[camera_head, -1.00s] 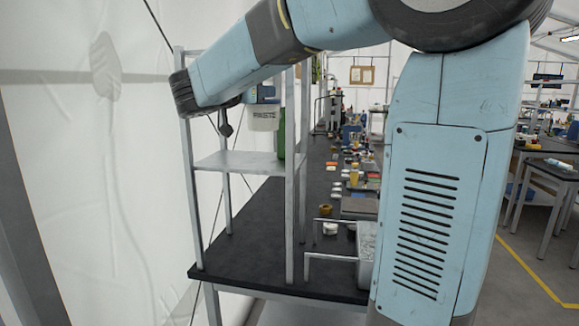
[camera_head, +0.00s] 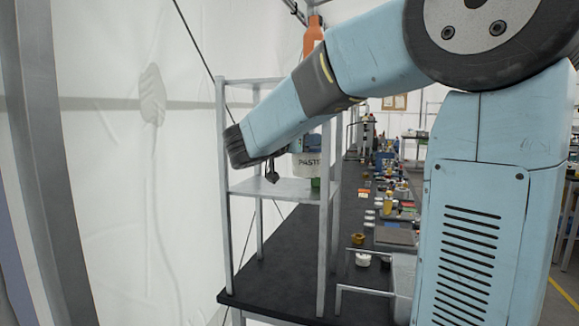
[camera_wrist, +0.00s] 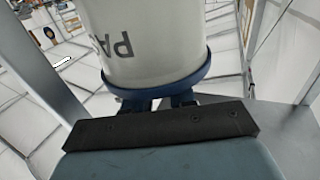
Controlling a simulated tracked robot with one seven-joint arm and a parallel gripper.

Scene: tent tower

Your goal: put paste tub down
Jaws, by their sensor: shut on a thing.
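The paste tub (camera_head: 308,166) is white with dark lettering, partly hidden behind my forearm in the head view. It is upright over the grey middle shelf (camera_head: 262,189) of the metal rack; I cannot tell whether its base touches the shelf. In the wrist view the tub (camera_wrist: 150,40) fills the upper middle, with a blue band around its near end. My gripper (camera_wrist: 172,103) is shut on the tub at that band. In the head view the fingers are hidden by the arm.
The rack's uprights (camera_head: 226,210) stand close on both sides. The dark bench (camera_head: 290,250) below has clear room; several small jars and tools lie farther back.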

